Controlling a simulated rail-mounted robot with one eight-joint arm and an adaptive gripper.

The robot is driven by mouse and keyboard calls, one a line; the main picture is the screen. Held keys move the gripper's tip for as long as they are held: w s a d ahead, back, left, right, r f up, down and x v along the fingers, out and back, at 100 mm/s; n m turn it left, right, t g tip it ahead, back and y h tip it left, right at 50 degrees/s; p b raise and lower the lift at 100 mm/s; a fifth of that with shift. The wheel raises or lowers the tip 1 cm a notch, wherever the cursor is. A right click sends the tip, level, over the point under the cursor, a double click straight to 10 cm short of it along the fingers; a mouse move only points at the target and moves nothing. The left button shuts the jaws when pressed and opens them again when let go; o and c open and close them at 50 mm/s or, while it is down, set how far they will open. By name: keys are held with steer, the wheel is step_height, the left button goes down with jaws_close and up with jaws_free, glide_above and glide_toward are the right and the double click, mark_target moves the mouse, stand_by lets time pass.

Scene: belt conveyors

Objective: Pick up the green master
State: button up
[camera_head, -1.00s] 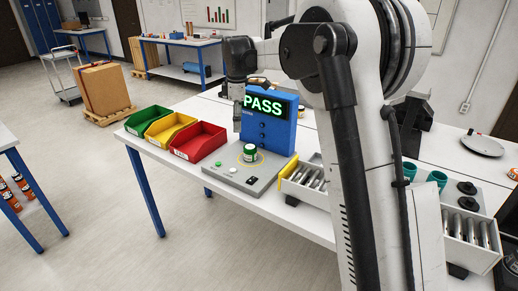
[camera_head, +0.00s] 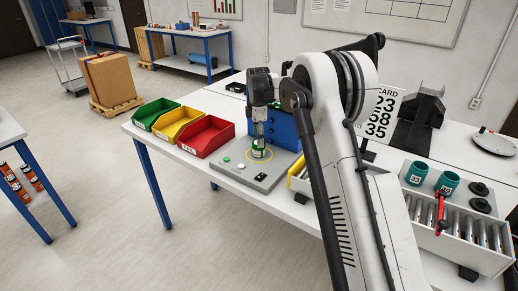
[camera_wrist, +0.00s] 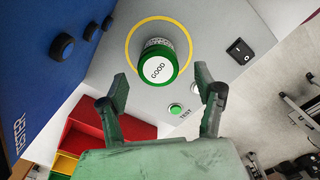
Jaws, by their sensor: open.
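The green master (camera_wrist: 157,66) is a short green cylinder with a white top reading GOOD. It stands upright inside a yellow ring on the grey plate of the blue tester (camera_head: 281,128). In the wrist view my gripper (camera_wrist: 160,76) is open, its two fingertips apart on either side of the master's near part, with gaps visible. In the head view the green master (camera_head: 258,153) is partly hidden by my gripper (camera_head: 260,143), which is directly above or around it; I cannot tell how deep the fingers reach.
Green, yellow and red bins (camera_head: 207,137) stand left of the tester. On the plate are a green TEST button (camera_wrist: 176,109) and a black switch (camera_wrist: 240,50). A roller conveyor (camera_head: 465,228) and two teal cups (camera_head: 447,181) are at the right. The tester's blue face rises close by.

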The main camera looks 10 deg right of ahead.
steer(key=shift+w+d+f+p, duration=0.1)
steer(key=shift+f+p, duration=0.2)
steer(key=shift+f, duration=1.3)
steer(key=shift+w+d+f+p, duration=0.1)
steer(key=shift+f+p, duration=0.15)
steer(key=shift+f, duration=1.35)
steer(key=shift+s, duration=0.1)
steer(key=shift+c, duration=0.2)
steer(key=c, duration=1.5)
steer(key=shift+r, duration=0.1)
steer(key=shift+c, duration=0.2)
steer(key=shift+r, duration=0.1)
